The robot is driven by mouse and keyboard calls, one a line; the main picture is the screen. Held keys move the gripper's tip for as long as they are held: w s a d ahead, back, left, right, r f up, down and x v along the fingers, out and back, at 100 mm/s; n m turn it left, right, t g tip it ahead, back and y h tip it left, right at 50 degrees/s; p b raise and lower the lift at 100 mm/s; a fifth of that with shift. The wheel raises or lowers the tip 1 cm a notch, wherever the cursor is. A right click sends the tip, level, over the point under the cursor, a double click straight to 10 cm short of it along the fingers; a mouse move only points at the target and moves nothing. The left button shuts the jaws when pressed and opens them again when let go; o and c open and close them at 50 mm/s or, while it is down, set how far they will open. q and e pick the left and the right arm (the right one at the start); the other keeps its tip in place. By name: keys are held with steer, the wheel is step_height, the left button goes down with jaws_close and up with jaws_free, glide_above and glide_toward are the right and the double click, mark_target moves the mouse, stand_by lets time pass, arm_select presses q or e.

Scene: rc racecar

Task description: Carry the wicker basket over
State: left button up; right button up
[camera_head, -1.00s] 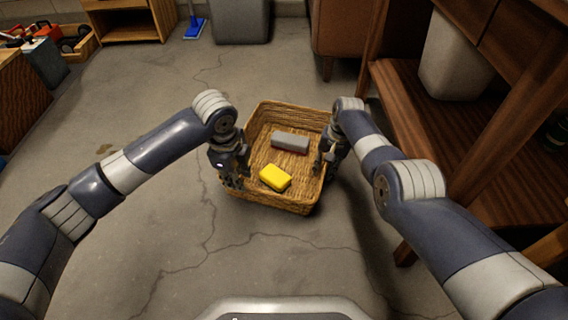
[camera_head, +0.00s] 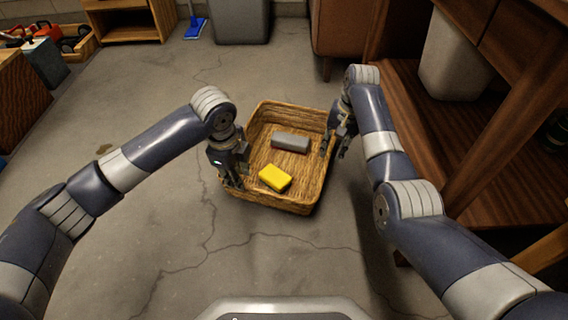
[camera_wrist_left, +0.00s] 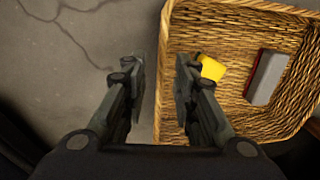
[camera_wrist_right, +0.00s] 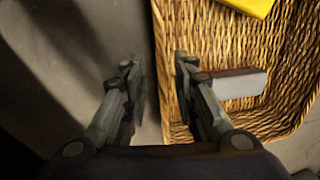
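The wicker basket (camera_head: 285,203) sits on the concrete floor, holding a yellow block (camera_head: 275,178) and a grey block (camera_head: 291,142). My left gripper (camera_head: 240,175) is at the basket's left wall. In the left wrist view the fingers (camera_wrist_left: 162,66) are apart, with the basket rim (camera_wrist_left: 164,40) between them. My right gripper (camera_head: 336,148) is at the right wall. In the right wrist view its fingers (camera_wrist_right: 160,68) are also apart, one on each side of the rim. Neither gripper shows clear contact with the wicker.
A wooden bench with a lower shelf (camera_head: 440,150) stands close on the right, near my right arm. A grey bin (camera_head: 241,20) and brown cabinet (camera_head: 338,38) stand behind. A blue dustpan (camera_head: 195,28) lies at the back.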

steer(key=shift+s+d+r, duration=0.1)
steer(key=shift+d+r, duration=0.05)
steer(key=shift+r, duration=1.15)
